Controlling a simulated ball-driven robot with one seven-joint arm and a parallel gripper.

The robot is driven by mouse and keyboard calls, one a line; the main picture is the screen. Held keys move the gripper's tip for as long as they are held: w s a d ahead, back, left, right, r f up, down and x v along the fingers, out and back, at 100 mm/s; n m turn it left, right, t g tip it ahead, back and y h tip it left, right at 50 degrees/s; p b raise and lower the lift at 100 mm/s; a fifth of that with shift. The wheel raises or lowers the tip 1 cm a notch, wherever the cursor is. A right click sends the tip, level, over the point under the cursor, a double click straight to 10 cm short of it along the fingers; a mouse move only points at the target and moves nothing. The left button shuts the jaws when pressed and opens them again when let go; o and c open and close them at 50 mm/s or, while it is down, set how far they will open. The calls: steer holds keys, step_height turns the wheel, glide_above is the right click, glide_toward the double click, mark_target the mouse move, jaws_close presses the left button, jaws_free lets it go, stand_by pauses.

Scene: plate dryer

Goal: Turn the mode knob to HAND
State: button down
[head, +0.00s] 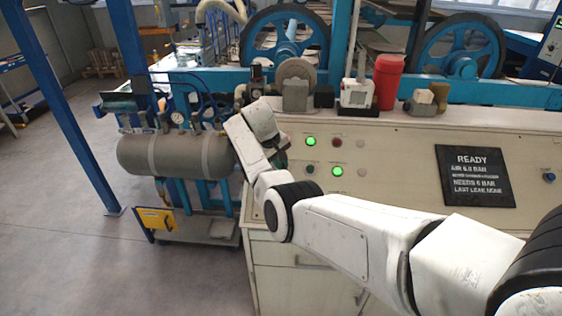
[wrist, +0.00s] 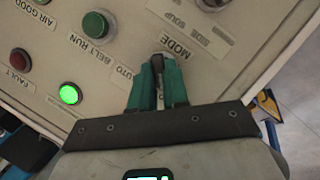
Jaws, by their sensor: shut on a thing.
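The mode knob (wrist: 157,62) is small and dark, and sits beside the MODE label (wrist: 182,45) on the cream panel in the wrist view. My gripper (wrist: 158,78) has its two teal fingers closed around the knob. Only the knob's top end shows between the fingertips. A label partly hidden by a finger reads "UTO" (wrist: 122,76); I cannot make out a HAND label. In the head view my gripper (head: 281,150) is at the panel's left end, mostly behind my wrist, and the knob is hidden there.
The cream console (head: 400,150) has lit green lamps (head: 310,141) and a dark READY display (head: 474,176). In the wrist view, a green button (wrist: 96,24) and a red lamp (wrist: 19,58) are near the fingers. A grey tank (head: 170,153) stands left of the console.

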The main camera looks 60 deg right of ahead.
steer(key=shift+s+a+f, duration=0.1)
steer(key=shift+s+f, duration=0.05)
steer(key=shift+f, duration=0.3)
steer(key=c, duration=1.1)
jaws_free()
steer(key=shift+r, duration=0.3)
steer(key=shift+w+r, duration=0.2)
steer(key=shift+w, duration=0.05)
steer(key=b+v, duration=0.2)
steer(key=v, duration=0.8)
steer(key=shift+a, duration=0.1)
